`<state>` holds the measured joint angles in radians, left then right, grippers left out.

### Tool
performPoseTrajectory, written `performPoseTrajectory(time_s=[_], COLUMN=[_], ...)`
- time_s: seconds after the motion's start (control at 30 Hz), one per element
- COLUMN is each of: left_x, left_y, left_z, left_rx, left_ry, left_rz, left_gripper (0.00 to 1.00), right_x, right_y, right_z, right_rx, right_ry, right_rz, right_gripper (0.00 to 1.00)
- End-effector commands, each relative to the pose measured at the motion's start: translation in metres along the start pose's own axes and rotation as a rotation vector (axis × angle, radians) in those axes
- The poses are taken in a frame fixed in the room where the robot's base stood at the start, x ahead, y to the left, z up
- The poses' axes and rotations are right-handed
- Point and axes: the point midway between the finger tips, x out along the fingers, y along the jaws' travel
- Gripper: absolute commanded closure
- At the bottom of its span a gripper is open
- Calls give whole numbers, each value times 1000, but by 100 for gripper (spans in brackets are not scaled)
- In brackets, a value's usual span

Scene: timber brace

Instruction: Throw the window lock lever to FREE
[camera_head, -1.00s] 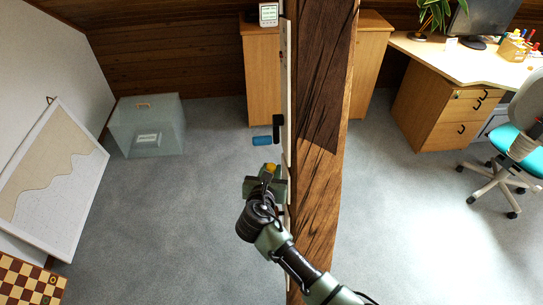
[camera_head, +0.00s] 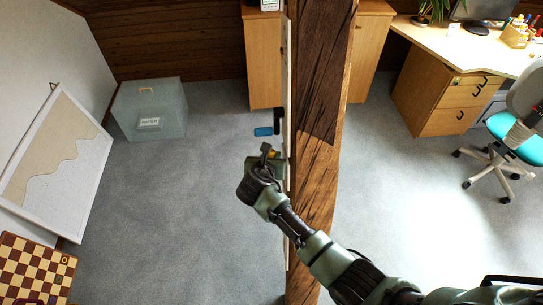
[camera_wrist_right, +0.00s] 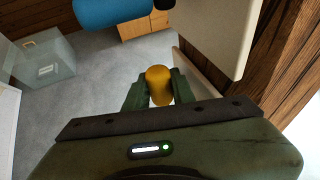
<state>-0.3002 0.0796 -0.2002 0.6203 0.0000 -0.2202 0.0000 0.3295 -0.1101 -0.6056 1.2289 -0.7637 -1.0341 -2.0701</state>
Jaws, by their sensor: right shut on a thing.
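A yellow knob (camera_wrist_right: 159,84), apparently the lever's grip, sits between the two green fingers of my right gripper (camera_wrist_right: 160,92) in the right wrist view. The fingers are shut on it. In the head view my right gripper (camera_head: 268,157) is at the left side of the timber beam, beside a pale upright panel, with a bit of the yellow knob (camera_head: 274,154) showing. The rest of the lever and any FREE marking are hidden. A blue handle (camera_head: 264,132) on a black mount is just beyond the gripper; it also shows in the right wrist view (camera_wrist_right: 110,12). My left gripper is out of view.
The thick timber beam (camera_head: 318,160) stands close to the right of my gripper. A translucent box (camera_head: 150,108), a leaning framed board (camera_head: 55,165) and a chessboard (camera_head: 35,268) are on the left. A desk (camera_head: 440,95) and chair (camera_head: 520,130) are on the right. The left floor is clear.

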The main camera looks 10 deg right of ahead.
Motion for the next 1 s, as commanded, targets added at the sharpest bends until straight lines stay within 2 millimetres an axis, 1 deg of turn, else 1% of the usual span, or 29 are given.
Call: performPoseTrajectory(time_s=[0.03, 0.07, 0.37, 0.47, 0.57, 0.8, 0.9, 1.0], left_x=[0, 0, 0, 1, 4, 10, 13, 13], left_y=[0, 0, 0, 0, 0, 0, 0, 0], left_z=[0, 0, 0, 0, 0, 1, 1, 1], left_rx=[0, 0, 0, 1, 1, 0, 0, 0], left_ry=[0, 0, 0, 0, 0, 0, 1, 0], left_rz=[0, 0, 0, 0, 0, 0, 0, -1], left_gripper=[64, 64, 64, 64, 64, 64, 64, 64], right_x=[0, 0, 0, -4, -14, -55, -68, -75], right_y=[0, 0, 0, 0, 0, 0, 0, 0], right_z=[-1, -1, 0, 0, -2, -2, -1, -1], right_rx=[0, 0, 0, 0, 0, 1, 1, 0], right_ry=[1, 1, 0, -1, -2, 0, -1, 1], right_rz=[-1, -1, 0, 0, 1, 2, 1, 0], right_gripper=[100, 67, 66, 66, 66, 66, 66, 66])
